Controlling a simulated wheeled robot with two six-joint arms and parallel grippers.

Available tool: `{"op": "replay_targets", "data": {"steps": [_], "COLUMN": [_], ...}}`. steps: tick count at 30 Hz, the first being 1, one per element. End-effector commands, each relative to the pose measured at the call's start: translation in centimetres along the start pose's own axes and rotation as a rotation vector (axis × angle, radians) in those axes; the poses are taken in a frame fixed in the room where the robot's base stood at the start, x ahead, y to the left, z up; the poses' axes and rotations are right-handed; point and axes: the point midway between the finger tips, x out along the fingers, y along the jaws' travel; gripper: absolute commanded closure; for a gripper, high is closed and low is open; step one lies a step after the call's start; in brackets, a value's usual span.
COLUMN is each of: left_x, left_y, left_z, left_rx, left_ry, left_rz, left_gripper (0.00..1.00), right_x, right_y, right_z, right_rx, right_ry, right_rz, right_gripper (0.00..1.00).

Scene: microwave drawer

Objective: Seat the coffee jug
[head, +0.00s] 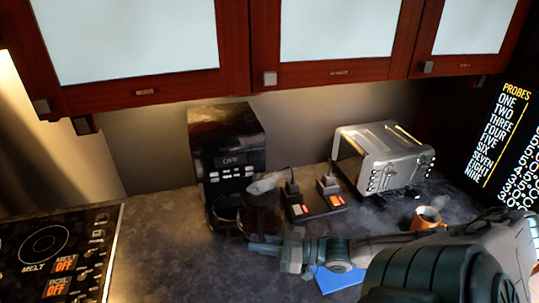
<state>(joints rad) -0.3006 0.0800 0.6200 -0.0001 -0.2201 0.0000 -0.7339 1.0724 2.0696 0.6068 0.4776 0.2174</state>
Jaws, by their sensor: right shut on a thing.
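The black coffee machine (228,160) stands on the counter against the back wall, with a row of light buttons on its front. The dark coffee jug (262,217), with a greyish lid on top, looks upright at the machine's front right. It overlaps the right side of the machine's dark lower bay in the picture. I cannot tell whether its base touches the counter. My right gripper (262,244) comes in from the right and is shut on the jug, low on its near side. The jaws are small and dark here. My left gripper is out of view.
A double switch block (317,205) with red buttons sits right of the jug. A silver toaster (383,158) and an orange mug (425,218) are further right. A blue item (338,280) lies under my right arm. A hob (50,255) is at left; the counter between is clear.

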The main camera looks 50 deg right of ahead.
Motion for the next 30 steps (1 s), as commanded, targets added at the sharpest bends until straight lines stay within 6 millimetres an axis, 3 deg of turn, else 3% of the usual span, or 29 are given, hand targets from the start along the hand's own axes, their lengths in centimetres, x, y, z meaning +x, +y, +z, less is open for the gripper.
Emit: {"op": "replay_targets", "data": {"steps": [1, 3, 10, 24, 30], "left_x": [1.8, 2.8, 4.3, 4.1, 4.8], "left_y": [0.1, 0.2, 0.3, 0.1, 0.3], "left_z": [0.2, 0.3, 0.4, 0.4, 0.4], "left_rx": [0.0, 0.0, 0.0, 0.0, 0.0], "left_ry": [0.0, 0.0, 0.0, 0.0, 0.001], "left_rz": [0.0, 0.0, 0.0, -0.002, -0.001], "left_gripper": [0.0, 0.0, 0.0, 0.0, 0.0], "right_x": [0.3, 0.6, 0.9, 0.9, 1.3], "right_y": [-1.1, -2.6, -5.6, -5.9, -5.1], "right_z": [1.0, 1.1, 1.3, 1.0, 1.5], "right_rx": [-0.013, -0.024, -0.044, -0.047, -0.047], "right_ry": [0.003, 0.001, -0.009, -0.01, -0.011], "right_rz": [-0.053, -0.117, -0.244, -0.258, -0.259], "right_gripper": [1.0, 1.0, 1.0, 1.0, 1.0]}}
